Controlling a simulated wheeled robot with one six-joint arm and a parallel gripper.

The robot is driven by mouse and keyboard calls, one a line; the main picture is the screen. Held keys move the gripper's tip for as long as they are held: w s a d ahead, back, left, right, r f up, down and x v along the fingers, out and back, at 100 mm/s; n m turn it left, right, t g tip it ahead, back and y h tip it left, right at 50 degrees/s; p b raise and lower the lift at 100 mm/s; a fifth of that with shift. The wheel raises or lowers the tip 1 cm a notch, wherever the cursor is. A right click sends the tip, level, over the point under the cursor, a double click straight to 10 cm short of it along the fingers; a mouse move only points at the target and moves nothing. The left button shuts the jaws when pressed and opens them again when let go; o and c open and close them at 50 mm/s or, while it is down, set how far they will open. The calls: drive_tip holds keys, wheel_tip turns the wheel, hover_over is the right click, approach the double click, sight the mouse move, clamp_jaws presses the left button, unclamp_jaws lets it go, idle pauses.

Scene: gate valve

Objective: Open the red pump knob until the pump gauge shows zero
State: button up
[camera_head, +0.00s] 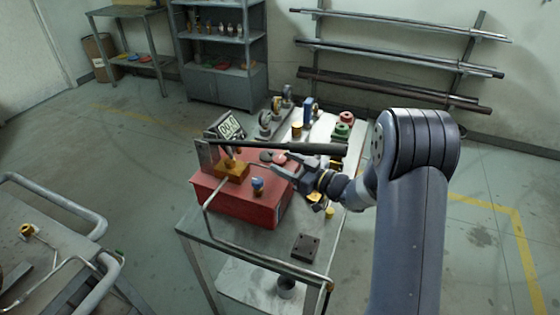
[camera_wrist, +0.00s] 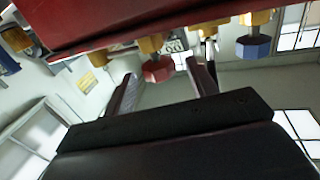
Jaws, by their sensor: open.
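The red pump body (camera_head: 238,208) stands on a metal cart, with a digital gauge (camera_head: 230,128) at its back left; its lit digits are too small to read surely. My gripper (camera_head: 282,170) is at the pump's right side, below the black lever. The wrist view shows the red knob (camera_wrist: 157,71) on a brass fitting under the pump body (camera_wrist: 130,22). The knob appears between the two open fingers of my gripper (camera_wrist: 162,68), near their tips; contact cannot be told. A blue knob (camera_wrist: 253,47) hangs to the right in that view.
The black pump lever (camera_head: 310,149) passes just above my gripper. A bent metal pipe (camera_head: 250,252) borders the cart. Several valves and red and green wheels (camera_head: 344,123) stand behind. A dark block (camera_head: 306,247) lies in front.

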drive_tip(key=v, duration=0.8)
drive_tip(key=shift+b, duration=0.45)
drive_tip(key=p+x, duration=0.1)
drive_tip(key=x, duration=0.9)
drive_tip(key=shift+w+a+p, duration=0.2)
drive_tip(key=shift+a+p, duration=0.1)
drive_tip(key=shift+t, duration=0.3)
